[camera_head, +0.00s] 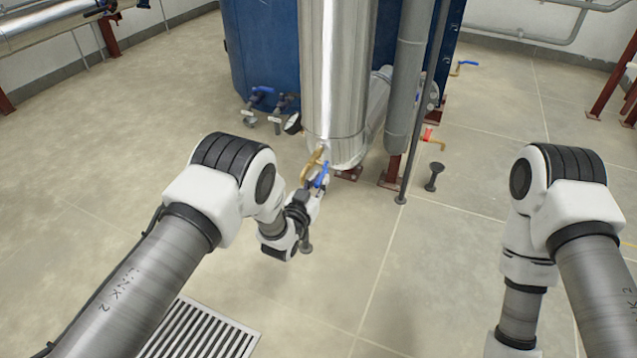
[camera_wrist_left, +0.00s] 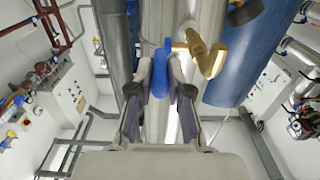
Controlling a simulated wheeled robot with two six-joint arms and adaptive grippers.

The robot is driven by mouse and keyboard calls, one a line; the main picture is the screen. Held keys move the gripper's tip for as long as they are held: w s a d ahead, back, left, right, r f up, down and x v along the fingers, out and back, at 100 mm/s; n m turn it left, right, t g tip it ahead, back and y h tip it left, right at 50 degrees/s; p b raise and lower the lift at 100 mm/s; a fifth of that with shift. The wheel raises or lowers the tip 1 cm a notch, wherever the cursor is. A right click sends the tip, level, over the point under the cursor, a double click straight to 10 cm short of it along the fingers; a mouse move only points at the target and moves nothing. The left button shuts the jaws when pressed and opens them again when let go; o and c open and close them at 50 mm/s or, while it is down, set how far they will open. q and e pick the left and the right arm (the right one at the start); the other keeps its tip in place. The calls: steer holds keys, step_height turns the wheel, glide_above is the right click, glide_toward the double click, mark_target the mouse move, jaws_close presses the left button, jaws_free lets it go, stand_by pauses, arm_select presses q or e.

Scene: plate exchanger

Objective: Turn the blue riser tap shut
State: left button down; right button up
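The blue riser tap handle (camera_head: 321,177) shows low at the front of the silver riser pipe (camera_head: 335,75), beside a brass fitting (camera_head: 312,163). In the left wrist view the blue handle (camera_wrist_left: 160,76) lies between the two fingers of my left gripper (camera_wrist_left: 160,84). The brass valve body (camera_wrist_left: 207,53) is just to its right. The fingers are close on both sides of the handle, but whether they press on it I cannot tell. In the head view my left gripper (camera_head: 314,196) is at the tap, partly hidden by its own wrist. My right gripper is out of view.
A grey pipe (camera_head: 405,85) and a thin post (camera_head: 417,120) stand right of the riser. A red-handled valve (camera_head: 430,137) is beyond. The floor around is mostly clear.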

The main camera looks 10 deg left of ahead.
arm_select(q)
steer(key=shift+f, duration=0.1)
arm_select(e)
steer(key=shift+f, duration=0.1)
